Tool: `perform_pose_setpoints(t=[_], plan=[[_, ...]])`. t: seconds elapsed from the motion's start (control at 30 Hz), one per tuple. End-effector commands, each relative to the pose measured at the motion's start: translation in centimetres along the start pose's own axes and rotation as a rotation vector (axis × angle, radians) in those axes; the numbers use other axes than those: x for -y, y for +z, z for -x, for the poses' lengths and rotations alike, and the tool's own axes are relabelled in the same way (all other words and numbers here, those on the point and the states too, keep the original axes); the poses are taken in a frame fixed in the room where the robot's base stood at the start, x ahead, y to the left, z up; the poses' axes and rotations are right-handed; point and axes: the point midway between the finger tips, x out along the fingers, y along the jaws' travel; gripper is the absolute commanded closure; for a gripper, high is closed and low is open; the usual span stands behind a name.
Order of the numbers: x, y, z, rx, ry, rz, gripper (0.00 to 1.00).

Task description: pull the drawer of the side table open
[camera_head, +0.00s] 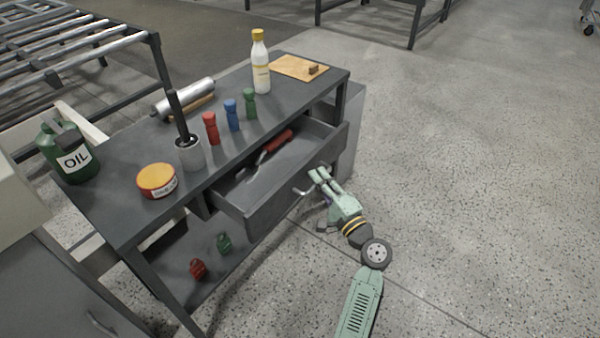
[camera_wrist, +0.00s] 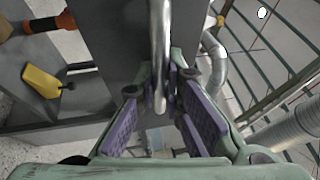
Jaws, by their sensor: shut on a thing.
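The grey side table (camera_head: 135,205) stands left of centre in the head view. Its drawer (camera_head: 265,212) is pulled out well past the tabletop edge, and its inside shows. A red-handled tool (camera_head: 278,141) and other tools lie in it. The drawer's metal handle (camera_head: 301,191) is on its front. My gripper (camera_head: 318,177) is at the handle, coming from the front right. In the wrist view the handle (camera_wrist: 160,45) runs down between the purple finger pads of my gripper (camera_wrist: 160,105), which is shut on it. The drawer front (camera_wrist: 120,40) is just behind.
On the tabletop stand an oil can (camera_head: 68,152), an orange-lidded tin (camera_head: 157,181), a cup (camera_head: 189,152), several coloured bottles (camera_head: 232,115) and a white bottle (camera_head: 260,65). Two small items (camera_head: 198,268) sit on the lower shelf. The floor (camera_head: 480,190) at right is clear.

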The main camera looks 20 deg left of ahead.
Motion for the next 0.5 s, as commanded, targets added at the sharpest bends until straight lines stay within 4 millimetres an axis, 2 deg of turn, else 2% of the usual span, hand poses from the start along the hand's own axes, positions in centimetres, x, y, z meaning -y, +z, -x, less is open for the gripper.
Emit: perform_pose_setpoints(t=[0.03, 0.2, 0.5], plan=[[-0.1, -0.6, 1.4, -0.004, 0.001, 0.0, 1.0], [0.7, -2.0, 4.7, -0.003, 0.001, -0.001, 1.0], [1.4, -3.3, 8.2, 0.001, 0.002, -0.002, 1.0]])
